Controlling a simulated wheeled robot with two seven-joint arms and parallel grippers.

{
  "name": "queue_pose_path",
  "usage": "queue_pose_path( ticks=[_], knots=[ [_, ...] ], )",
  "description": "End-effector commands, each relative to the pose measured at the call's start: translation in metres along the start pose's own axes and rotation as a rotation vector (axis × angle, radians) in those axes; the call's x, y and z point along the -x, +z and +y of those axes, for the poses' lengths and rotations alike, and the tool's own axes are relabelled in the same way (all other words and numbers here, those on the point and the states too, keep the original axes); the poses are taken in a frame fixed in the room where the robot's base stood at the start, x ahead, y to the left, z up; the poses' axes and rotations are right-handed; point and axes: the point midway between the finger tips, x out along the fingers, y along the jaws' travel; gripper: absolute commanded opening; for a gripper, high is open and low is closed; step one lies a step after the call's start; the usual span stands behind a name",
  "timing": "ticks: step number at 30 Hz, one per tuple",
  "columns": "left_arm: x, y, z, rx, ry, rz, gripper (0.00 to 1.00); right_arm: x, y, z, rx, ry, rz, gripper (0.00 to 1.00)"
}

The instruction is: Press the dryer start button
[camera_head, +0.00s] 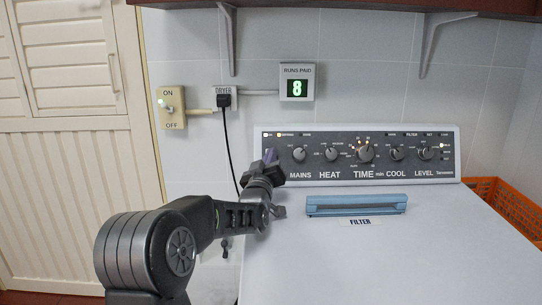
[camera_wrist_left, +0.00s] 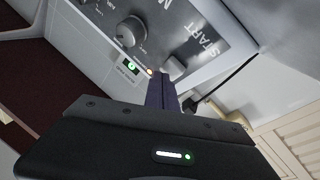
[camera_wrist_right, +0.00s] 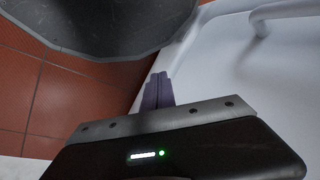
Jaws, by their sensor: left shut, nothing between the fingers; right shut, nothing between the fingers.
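The dryer (camera_head: 400,245) is a white machine with a grey control panel (camera_head: 330,178) along its back. My left gripper (camera_head: 270,156) is shut and empty in front of the panel's left end, hiding the panel there. In the left wrist view the start button (camera_wrist_left: 174,68), a pale square beside the word START, shows just past the closed fingertips (camera_wrist_left: 160,76). I cannot tell whether they touch it. My right gripper (camera_wrist_right: 157,82) is shut and empty, seen only in its own wrist view, low beside a white surface.
A wall display (camera_head: 297,88) marked RUNS PAID reads 8. A blue filter handle (camera_head: 356,204) lies on the dryer top. An orange crate (camera_head: 510,205) stands at the right. A black cord (camera_head: 229,140) hangs behind my left arm.

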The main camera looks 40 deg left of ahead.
Motion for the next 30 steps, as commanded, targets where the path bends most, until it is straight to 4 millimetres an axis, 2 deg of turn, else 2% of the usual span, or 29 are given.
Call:
queue_pose_path(
  ticks=[17, 30],
  knots=[
    [0.007, -0.004, 0.004, 0.0, 0.001, 0.002, 0.0, -0.001, 0.0, 0.001, 0.0, 0.0, 0.0, 0.0],
    [0.038, -0.022, 0.021, 0.002, 0.002, 0.003, 0.0, -0.001, 0.0, 0.0, 0.0, 0.0, 0.0, 0.0]
  ],
)
